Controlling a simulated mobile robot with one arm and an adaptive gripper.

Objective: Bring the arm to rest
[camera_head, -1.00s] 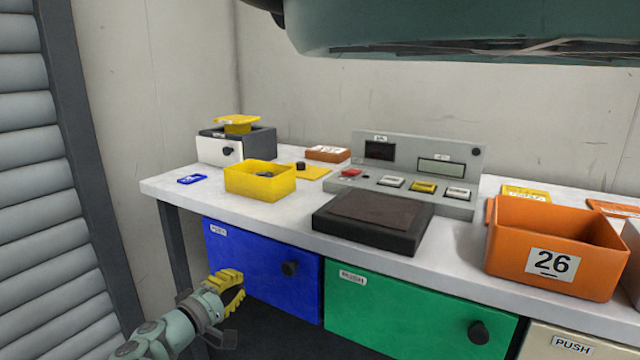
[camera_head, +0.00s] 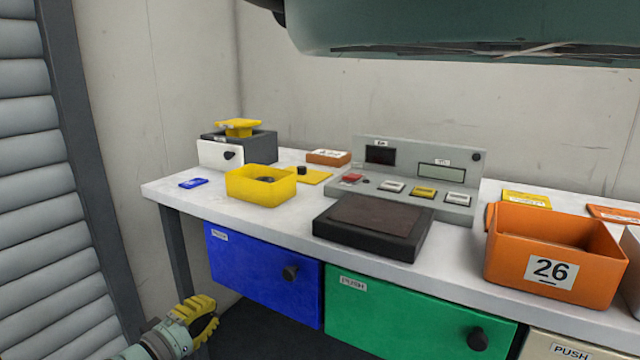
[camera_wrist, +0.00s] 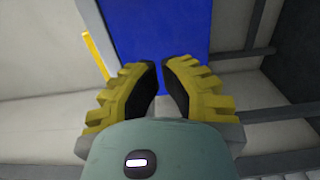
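My gripper (camera_head: 203,320) has yellow ridged fingers and sits low at the left, below the table top and in front of the blue drawer (camera_head: 262,275). In the wrist view, my gripper (camera_wrist: 161,75) shows its two fingers close together with a narrow gap between their tips. Nothing is seen between them. The blue drawer front (camera_wrist: 180,30) lies beyond the fingertips, apart from them. Part of my arm is cut off by the lower picture edge.
A green drawer (camera_head: 410,310) is beside the blue one. A grey shutter (camera_head: 30,180) stands at the left.

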